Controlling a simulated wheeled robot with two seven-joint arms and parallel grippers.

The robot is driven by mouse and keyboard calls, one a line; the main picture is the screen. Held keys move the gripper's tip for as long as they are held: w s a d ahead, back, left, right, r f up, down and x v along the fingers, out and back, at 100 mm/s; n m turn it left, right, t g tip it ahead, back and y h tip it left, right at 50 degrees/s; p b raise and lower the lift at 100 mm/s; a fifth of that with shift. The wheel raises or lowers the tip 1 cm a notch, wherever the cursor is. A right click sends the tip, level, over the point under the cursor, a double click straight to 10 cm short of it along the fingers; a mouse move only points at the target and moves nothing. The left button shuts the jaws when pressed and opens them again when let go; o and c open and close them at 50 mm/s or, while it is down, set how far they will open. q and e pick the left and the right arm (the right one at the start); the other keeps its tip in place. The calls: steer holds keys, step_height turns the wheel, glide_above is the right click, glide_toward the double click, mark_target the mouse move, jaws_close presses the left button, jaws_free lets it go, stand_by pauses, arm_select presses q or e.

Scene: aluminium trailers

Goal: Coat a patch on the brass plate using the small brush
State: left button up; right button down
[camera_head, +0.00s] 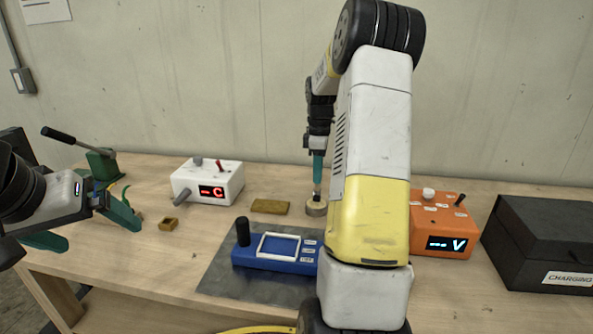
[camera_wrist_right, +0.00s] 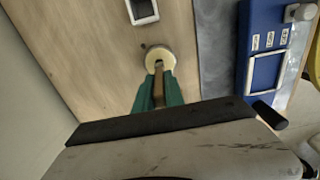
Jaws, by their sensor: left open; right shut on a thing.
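The brass plate (camera_head: 271,206) lies flat on the wooden table, left of a round, pale-rimmed pot (camera_head: 316,209). My right gripper (camera_head: 318,176) points down above the pot, its green fingers shut on the small brush. In the right wrist view, the brush (camera_wrist_right: 159,84) has a brown handle between the fingers, and its tip is at the opening of the pot (camera_wrist_right: 152,54). The bristles are hidden, so I cannot tell how deep they sit. My left gripper (camera_head: 84,227) is open and empty at the table's left end, away from the plate.
A blue device (camera_head: 275,265) stands on a grey mat near the front. An orange box (camera_head: 458,218) and black case (camera_head: 545,235) are right. My right arm hides the table's middle.

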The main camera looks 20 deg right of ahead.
steer(key=shift+f, duration=0.6)
stand_by(1.5)
steer(key=shift+r, duration=3.55)
